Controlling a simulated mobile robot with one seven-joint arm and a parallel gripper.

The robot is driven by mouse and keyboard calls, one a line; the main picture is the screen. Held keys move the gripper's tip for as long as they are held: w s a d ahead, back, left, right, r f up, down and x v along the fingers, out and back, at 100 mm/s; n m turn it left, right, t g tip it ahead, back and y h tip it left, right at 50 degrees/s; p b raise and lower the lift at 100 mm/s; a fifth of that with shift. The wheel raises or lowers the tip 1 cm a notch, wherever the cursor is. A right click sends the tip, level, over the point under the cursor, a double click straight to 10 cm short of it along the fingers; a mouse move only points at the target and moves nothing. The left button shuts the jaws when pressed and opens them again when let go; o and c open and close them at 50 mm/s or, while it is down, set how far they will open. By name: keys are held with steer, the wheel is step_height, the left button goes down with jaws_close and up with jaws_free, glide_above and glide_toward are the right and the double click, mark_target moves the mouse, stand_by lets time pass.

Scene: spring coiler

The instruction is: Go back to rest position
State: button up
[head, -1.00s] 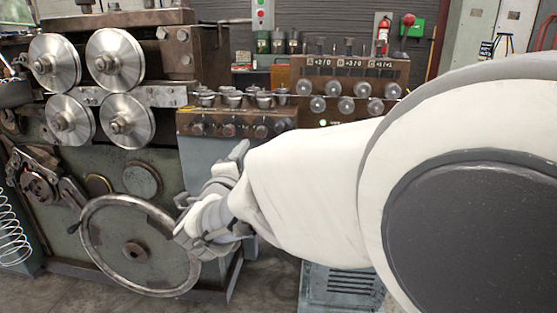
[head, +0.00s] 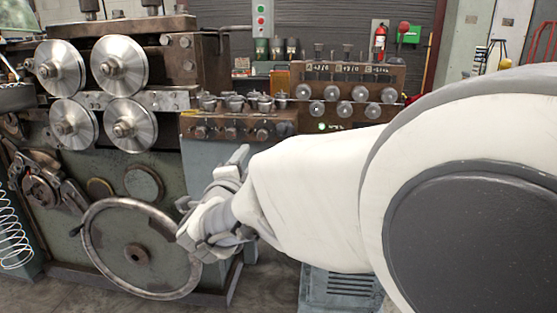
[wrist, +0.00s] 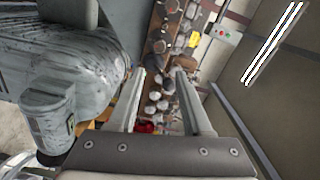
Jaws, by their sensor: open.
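My gripper (head: 205,215) is at the end of my white arm, low in front of the coiler's handwheel (head: 93,262) and the grey cabinet under the control panel. In the wrist view my gripper (wrist: 162,80) shows two separated fingers with nothing between them. Beyond the fingers, tilted, are the knobs and panel of the machine (wrist: 165,100). In the head view my arm hides part of the cabinet and the floor behind it.
The spring coiler has several steel rollers (head: 118,64) at the left. A knob panel (head: 262,124) and a second dial panel (head: 345,75) stand behind my arm. A wire coil (head: 12,240) is at the left edge.

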steer(key=s+d+f+n+g, duration=0.3)
steer(key=s+d+n+g, duration=0.15)
steer(key=s+d, duration=0.4)
steer(key=s+d+f+n+g+y, duration=0.1)
steer(key=s+d+f+n+g, duration=0.25)
steer(key=s+d+n, duration=0.45)
steer(key=s+d+f+n+g, duration=0.35)
steer(key=s+d, duration=0.35)
steer(key=s, duration=0.3)
step_height(320, 180, up, 26)
steer(key=s+p, duration=0.1)
steer(key=p, duration=2.4)
steer(key=shift+d+f+n+g, duration=0.25)
steer(key=shift+d+n+g, duration=0.1)
steer(key=shift+g, duration=0.1)
